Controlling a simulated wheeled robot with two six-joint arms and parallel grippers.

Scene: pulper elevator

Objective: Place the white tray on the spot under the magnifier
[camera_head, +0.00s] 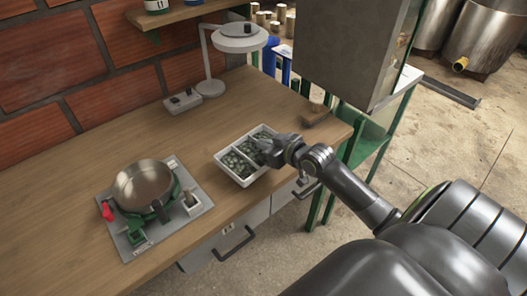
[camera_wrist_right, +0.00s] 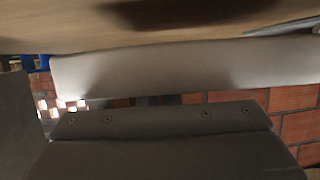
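The white tray (camera_head: 238,180) sits on the wooden table near its front edge, with dividers and dark green contents in its compartments. My right gripper (camera_head: 268,150) is at the tray's right end, its tip over or against the rim. In the right wrist view a pale wall, apparently the tray's (camera_wrist_right: 180,70), spans the picture close to the gripper's dark body. The fingertips are hidden, so I cannot tell whether they grip the rim. The magnifier (camera_head: 240,38) stands at the back of the table, with bare tabletop below its head. My left gripper is out of view.
A metal pan on a scale-like plate (camera_head: 143,185) stands on the left of the table (camera_head: 85,190). A small switch box (camera_head: 182,102) is at the magnifier's foot. A grey cabinet (camera_head: 345,45) overhangs the back right.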

